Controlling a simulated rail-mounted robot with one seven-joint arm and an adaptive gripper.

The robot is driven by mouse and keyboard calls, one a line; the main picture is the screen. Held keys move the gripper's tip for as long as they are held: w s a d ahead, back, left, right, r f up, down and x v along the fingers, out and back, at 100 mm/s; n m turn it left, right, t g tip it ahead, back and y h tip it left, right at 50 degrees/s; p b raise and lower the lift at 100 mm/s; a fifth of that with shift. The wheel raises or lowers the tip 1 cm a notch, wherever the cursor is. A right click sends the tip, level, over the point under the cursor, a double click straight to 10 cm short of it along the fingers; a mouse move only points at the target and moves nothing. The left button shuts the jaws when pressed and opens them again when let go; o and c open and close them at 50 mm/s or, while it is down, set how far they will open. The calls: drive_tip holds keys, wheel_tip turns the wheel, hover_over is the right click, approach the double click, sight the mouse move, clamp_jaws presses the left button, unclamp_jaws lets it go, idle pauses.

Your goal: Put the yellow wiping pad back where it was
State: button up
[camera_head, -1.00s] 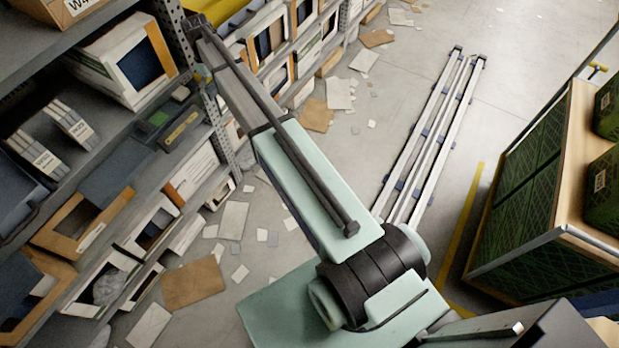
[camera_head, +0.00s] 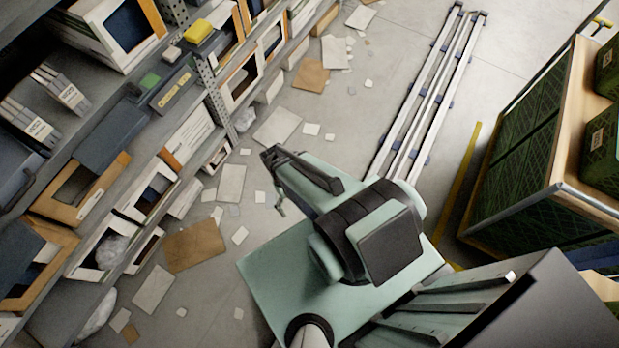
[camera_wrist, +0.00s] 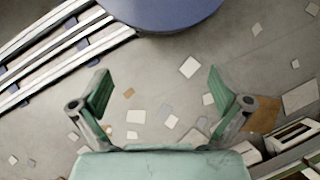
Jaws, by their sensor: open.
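The yellow wiping pad (camera_head: 198,31) lies on a grey shelf board of the rack at the upper left of the head view, close to the perforated upright. A small pale block (camera_head: 172,54) sits just beside it. My gripper (camera_wrist: 158,95) shows in the wrist view with its two green fingers wide apart and nothing between them. In the head view my arm is folded back over the aisle, well away from the pad, and the gripper is mostly hidden there.
A dark case with a yellow label (camera_head: 173,90) lies in front of the pad. Boxes and binders (camera_head: 42,103) fill the rack. Floor rails (camera_head: 432,90) run up the aisle. A cart with green crates (camera_head: 510,170) stands at right. Papers litter the floor.

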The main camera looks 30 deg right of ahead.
drive_tip(key=s, duration=0.9)
drive_tip(key=shift+s+m+g, duration=0.15)
drive_tip(key=shift+m+g, duration=0.15)
drive_tip(key=shift+g, duration=0.1)
